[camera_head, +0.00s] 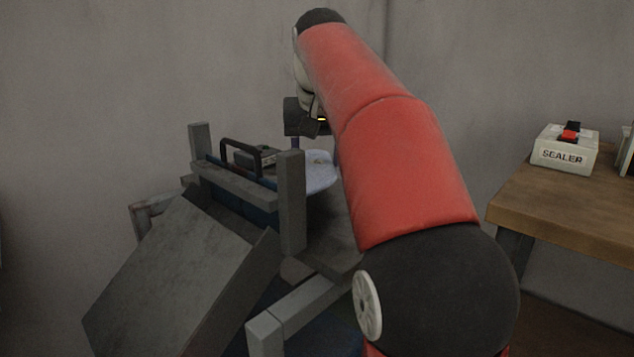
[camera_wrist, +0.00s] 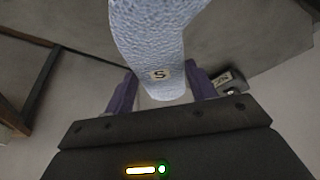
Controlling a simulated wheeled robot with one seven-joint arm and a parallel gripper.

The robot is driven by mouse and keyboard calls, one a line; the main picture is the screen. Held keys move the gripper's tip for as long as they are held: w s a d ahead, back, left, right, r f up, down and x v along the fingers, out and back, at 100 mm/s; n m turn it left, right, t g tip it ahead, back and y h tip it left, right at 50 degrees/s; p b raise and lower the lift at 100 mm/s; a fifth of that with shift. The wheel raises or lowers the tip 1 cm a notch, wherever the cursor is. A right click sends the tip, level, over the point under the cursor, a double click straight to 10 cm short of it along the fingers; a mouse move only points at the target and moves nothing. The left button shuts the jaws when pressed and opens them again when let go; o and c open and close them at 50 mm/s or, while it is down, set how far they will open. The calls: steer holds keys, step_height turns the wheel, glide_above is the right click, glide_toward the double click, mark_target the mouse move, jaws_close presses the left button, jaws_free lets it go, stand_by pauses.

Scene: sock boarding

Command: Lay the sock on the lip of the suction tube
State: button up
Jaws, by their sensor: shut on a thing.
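The sock (camera_head: 322,172) is pale blue and hangs below my gripper (camera_head: 308,142) in the head view, partly behind my red arm. In the wrist view the sock (camera_wrist: 158,35) stretches away from between the two purple fingers of my gripper (camera_wrist: 160,84). It carries a small tag marked S near the held end. My gripper is shut on that end. I cannot make out the suction tube or its lip in either view; my arm covers part of the machine area.
A dark metal frame with posts (camera_head: 291,203) and a black handle (camera_head: 240,153) stands left of the sock. A sloping grey panel (camera_head: 180,270) is in front of it. A wooden table (camera_head: 570,205) with a box marked SEALER (camera_head: 565,153) stands at the right.

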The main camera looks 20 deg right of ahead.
mark_target(317, 165)
steer(key=shift+f+b, duration=0.55)
steer(key=shift+f, duration=1.25)
steer(key=o, duration=1)
steer(key=shift+f, duration=0.1)
steer(key=shift+o, duration=0.2)
steer(key=p+v, duration=0.4)
steer(key=v, duration=0.8)
